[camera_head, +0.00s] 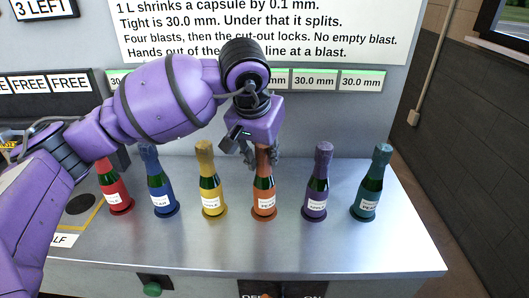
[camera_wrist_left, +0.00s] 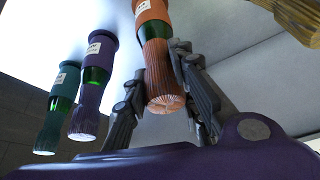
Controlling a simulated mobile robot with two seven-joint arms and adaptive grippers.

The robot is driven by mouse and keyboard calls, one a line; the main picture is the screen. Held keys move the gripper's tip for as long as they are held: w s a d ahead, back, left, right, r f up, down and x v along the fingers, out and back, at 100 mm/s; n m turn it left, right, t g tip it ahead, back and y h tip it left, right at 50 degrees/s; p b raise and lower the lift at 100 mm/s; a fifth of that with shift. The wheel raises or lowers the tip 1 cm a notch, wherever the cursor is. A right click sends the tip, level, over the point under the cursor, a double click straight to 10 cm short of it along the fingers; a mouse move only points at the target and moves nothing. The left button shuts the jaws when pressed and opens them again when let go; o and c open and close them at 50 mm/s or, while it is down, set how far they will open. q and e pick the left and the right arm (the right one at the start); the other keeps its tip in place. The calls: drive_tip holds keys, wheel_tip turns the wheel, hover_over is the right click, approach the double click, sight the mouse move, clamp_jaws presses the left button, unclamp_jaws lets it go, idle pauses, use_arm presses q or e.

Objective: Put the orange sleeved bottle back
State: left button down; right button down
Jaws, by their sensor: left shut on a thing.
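The orange sleeved bottle (camera_head: 263,193) stands upright in the row on the metal counter, with an orange base, green glass, a white label and an orange sleeve on its neck. My left gripper (camera_head: 262,155) comes down over it from above and is shut on its sleeved neck. In the left wrist view the orange bottle (camera_wrist_left: 155,55) appears upside down, with the left gripper's fingers (camera_wrist_left: 160,90) on both sides of the orange sleeve. I cannot tell whether its base touches the counter. My right gripper is not in view.
Red (camera_head: 114,190), blue (camera_head: 160,188) and yellow (camera_head: 209,185) bottles stand left of it; purple (camera_head: 316,188) and teal (camera_head: 370,188) bottles stand right. The front strip of the metal counter (camera_head: 300,250) is clear. A signboard (camera_head: 260,30) rises behind.

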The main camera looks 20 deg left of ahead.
use_arm(q)
drive_tip(key=shift+f, duration=0.1)
drive_tip(key=c, duration=1.4)
unclamp_jaws()
drive_tip(key=shift+r, duration=0.35)
drive_tip(key=v, duration=1.1)
drive_tip(key=shift+s+r, duration=0.25)
drive_tip(key=shift+r, duration=0.05)
